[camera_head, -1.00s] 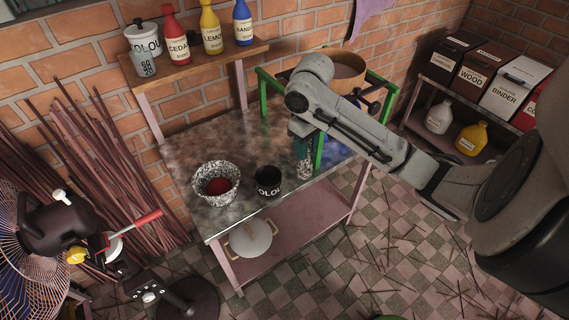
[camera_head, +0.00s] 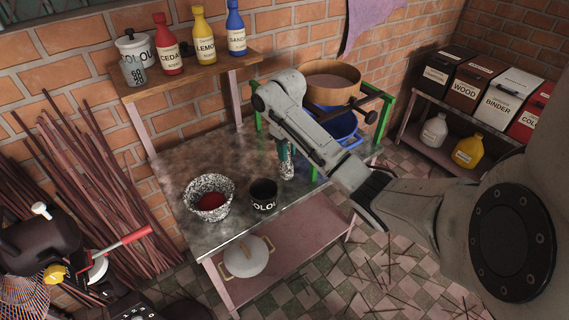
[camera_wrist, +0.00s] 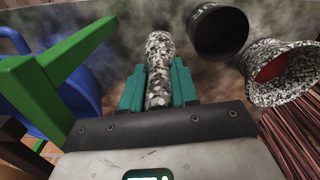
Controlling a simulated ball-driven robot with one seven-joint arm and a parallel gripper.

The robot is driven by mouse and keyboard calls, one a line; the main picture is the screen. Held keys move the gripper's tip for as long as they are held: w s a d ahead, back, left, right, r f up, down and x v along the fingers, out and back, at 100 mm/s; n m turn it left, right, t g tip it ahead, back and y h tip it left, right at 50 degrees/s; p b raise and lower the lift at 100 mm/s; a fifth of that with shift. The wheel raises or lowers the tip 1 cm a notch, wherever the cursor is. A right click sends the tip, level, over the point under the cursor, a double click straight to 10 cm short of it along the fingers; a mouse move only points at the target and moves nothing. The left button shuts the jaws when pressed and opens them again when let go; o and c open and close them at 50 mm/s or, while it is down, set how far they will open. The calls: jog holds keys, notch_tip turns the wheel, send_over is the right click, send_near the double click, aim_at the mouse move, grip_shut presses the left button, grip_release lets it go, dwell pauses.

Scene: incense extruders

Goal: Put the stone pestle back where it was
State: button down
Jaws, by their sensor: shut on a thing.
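The stone pestle (camera_wrist: 158,70) is speckled black, white and grey. In the wrist view it lies between the teal fingers of my gripper (camera_wrist: 158,88), which is shut on it. In the head view the pestle (camera_head: 287,168) hangs upright under my gripper (camera_head: 284,150), at the bench's right half; I cannot tell whether its lower end touches the bench top. The speckled stone mortar (camera_head: 222,206) stands left on the bench with red powder inside. It also shows at the right of the wrist view (camera_wrist: 290,85).
A black cup (camera_head: 263,196) stands between mortar and pestle on the metal bench (camera_head: 185,165). A green frame (camera_head: 386,112) holding a sieve (camera_head: 330,92) and a blue tub (camera_head: 340,126) is close right of my gripper. A bottle shelf (camera_head: 190,68) is behind.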

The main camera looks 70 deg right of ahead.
jog(key=shift+w+d+f, duration=0.65)
jog(key=shift+d+f, duration=0.15)
jog(key=shift+f, duration=0.1)
jog(key=shift+w+d+f, duration=0.1)
jog(key=shift+f, duration=1.65)
jog(key=shift+f, duration=0.15)
jog(key=c, duration=0.8)
grip_release()
jog(key=shift+c, duration=0.2)
